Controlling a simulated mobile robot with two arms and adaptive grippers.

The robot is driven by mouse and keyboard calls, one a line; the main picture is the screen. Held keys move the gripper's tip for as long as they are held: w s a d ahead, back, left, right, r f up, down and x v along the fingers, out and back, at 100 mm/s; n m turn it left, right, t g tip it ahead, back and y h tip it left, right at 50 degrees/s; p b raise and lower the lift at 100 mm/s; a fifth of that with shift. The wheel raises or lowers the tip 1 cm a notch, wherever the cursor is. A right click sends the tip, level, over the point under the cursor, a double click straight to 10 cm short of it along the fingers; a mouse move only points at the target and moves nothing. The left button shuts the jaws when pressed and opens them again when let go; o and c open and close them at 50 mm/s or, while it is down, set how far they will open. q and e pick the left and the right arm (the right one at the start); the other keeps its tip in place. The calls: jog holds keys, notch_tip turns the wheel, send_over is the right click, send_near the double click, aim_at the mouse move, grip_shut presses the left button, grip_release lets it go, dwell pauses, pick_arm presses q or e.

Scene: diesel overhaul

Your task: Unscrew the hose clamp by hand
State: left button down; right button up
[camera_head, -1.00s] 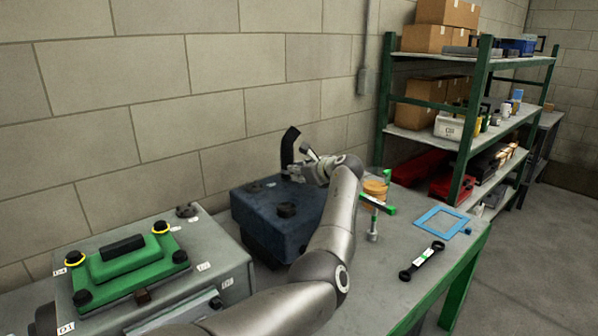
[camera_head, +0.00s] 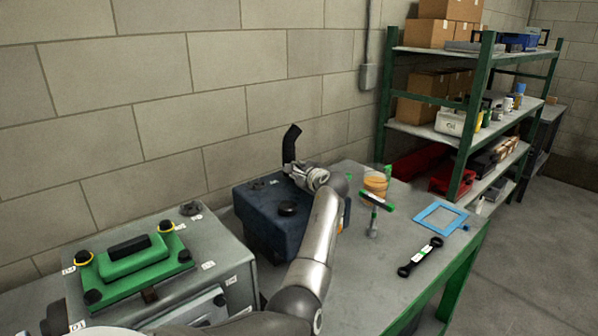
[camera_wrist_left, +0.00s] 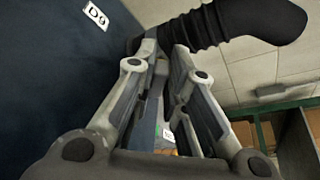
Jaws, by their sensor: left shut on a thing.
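A black curved, ribbed hose (camera_head: 291,143) stands up at the back of a dark blue box-shaped unit (camera_head: 262,222) on the table. My left gripper (camera_head: 294,172) is at the foot of the hose, its arm reaching in over the table. In the left wrist view the hose (camera_wrist_left: 250,24) crosses just beyond my fingertips (camera_wrist_left: 163,48). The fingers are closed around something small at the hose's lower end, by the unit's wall. It appears to be the hose clamp, but the fingers mostly hide it. My right gripper is in neither view.
A green-topped grey unit (camera_head: 130,258) stands at the left. To the right on the table lie a green-handled tool (camera_head: 376,203), an orange round stack (camera_head: 376,184), a blue frame (camera_head: 440,216) and a black wrench (camera_head: 421,257). Shelving (camera_head: 472,110) stands behind; a block wall is close.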

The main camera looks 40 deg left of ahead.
pick_arm(q)
jog(key=shift+a, duration=0.1)
dwell(0.4)
jog(key=c, duration=1.6)
grip_release()
jog(key=shift+o, duration=0.7)
